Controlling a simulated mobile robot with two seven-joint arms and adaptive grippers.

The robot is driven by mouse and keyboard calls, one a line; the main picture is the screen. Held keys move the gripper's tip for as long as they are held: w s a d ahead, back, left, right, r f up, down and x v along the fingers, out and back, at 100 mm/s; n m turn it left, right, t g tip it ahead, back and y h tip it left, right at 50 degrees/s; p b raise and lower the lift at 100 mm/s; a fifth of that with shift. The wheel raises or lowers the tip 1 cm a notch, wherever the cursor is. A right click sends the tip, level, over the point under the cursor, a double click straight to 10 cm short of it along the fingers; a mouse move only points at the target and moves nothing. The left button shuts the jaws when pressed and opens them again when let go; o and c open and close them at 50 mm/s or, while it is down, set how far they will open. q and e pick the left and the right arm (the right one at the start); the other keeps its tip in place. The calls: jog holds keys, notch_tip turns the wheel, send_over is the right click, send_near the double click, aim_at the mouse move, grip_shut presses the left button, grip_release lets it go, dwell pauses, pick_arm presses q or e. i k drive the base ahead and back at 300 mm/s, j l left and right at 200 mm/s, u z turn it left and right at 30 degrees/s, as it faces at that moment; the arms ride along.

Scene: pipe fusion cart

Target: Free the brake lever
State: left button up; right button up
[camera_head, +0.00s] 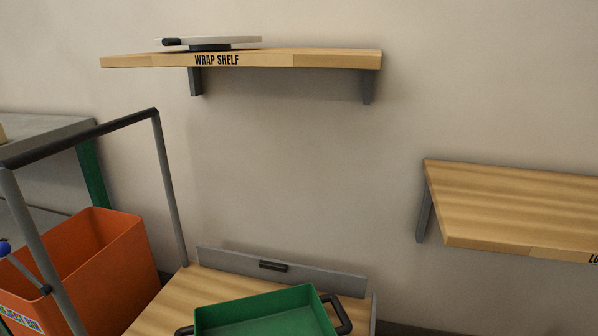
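A lever with a blue knob (4,248) shows at the left edge, partly cut off by the frame. Its thin grey rod (25,272) slopes down to a dark joint (46,290) at the cart's near handle post. It may be the brake lever; I cannot tell what holds it. The cart has a wooden deck (165,302), grey posts and a black push bar (90,133). A green tray (265,300) with black handles is on the deck, cut off at the bottom. Neither of my grippers is in view.
An orange bin (130,262), its label partly cut off, stands behind the near post. A grey table (45,127) with a green leg is behind it. The wrap shelf (320,59) holds a flat pale device (225,41). Another wooden shelf (510,205) is at right.

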aim_at(45, 290)
jog(key=j+u, duration=0.2)
jog(key=u, duration=1.3)
jog(key=i+j+u, duration=0.25)
jog(key=u, duration=0.2)
jog(key=i+j+u, duration=0.2)
jog(key=u, duration=0.25)
